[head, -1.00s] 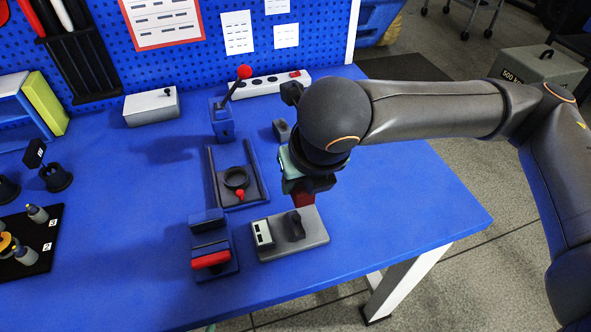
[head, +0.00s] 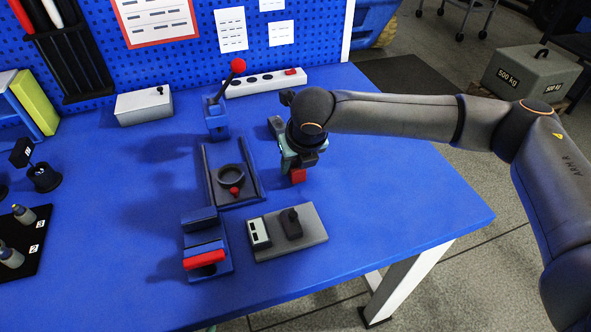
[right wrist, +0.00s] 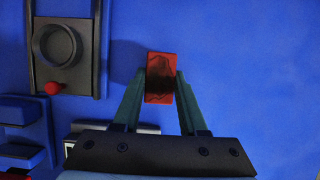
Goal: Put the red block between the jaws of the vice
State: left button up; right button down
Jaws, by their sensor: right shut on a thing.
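The red block (head: 298,175) is held in my right gripper (head: 301,162), over the bare table right of the dark blue frame with a ring. In the right wrist view, the red block (right wrist: 160,78) sits between the teal fingers of the right gripper (right wrist: 160,85), which are shut on its sides. What looks like the vice (head: 205,243) is blue with two raised jaws and a red handle, nearer the front edge. The vice shows partly at the wrist view's left edge (right wrist: 22,133). The block is apart from it. My left gripper is out of view.
A grey plate with a black knob (head: 310,222) lies right of the vice. The ring frame (head: 258,190) and a red-balled lever (head: 238,66) stand behind. A power strip (head: 265,83) and white box (head: 144,106) are at the back. The table's right side is clear.

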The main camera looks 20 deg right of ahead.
jog(key=shift+f, duration=0.75)
jog(key=shift+c, duration=2.2)
grip_release()
jog(key=shift+f, duration=0.1)
